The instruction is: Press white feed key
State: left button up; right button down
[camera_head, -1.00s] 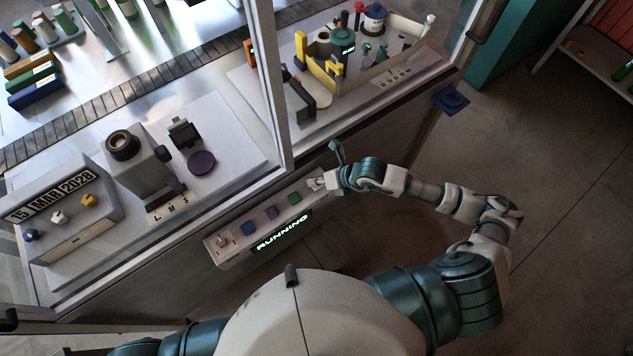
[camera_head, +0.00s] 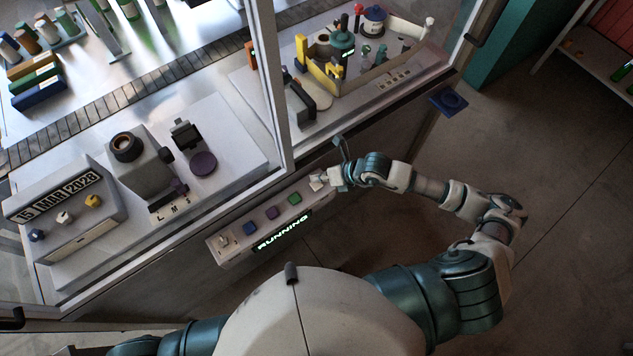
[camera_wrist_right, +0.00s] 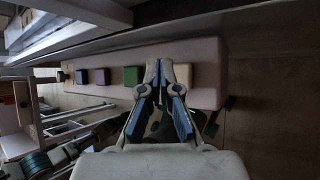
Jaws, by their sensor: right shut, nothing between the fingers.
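The key panel (camera_head: 240,262) runs along the front of the machine, with blue (camera_head: 250,229), purple (camera_head: 272,213) and green (camera_head: 295,198) keys in a row. A pale white key (camera_head: 316,184) sits at its right end, beyond the green one. My right gripper (camera_head: 328,179) is shut and empty at that end, close to the white key. In the right wrist view the shut fingertips (camera_wrist_right: 158,64) are over the panel, between the green key (camera_wrist_right: 132,76) and the white key (camera_wrist_right: 183,75). Contact cannot be told. My left gripper is out of view.
A lit display (camera_head: 284,231) below the keys reads RUNNING. A small pale switch (camera_head: 223,241) is at the panel's left end. The machine's frame post (camera_head: 268,80) rises behind the panel. A dark blue pad (camera_head: 448,101) juts out at right.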

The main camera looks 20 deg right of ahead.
aim_at(318, 184)
jog(key=shift+r+p, duration=1.35)
jog(key=shift+r, duration=0.8)
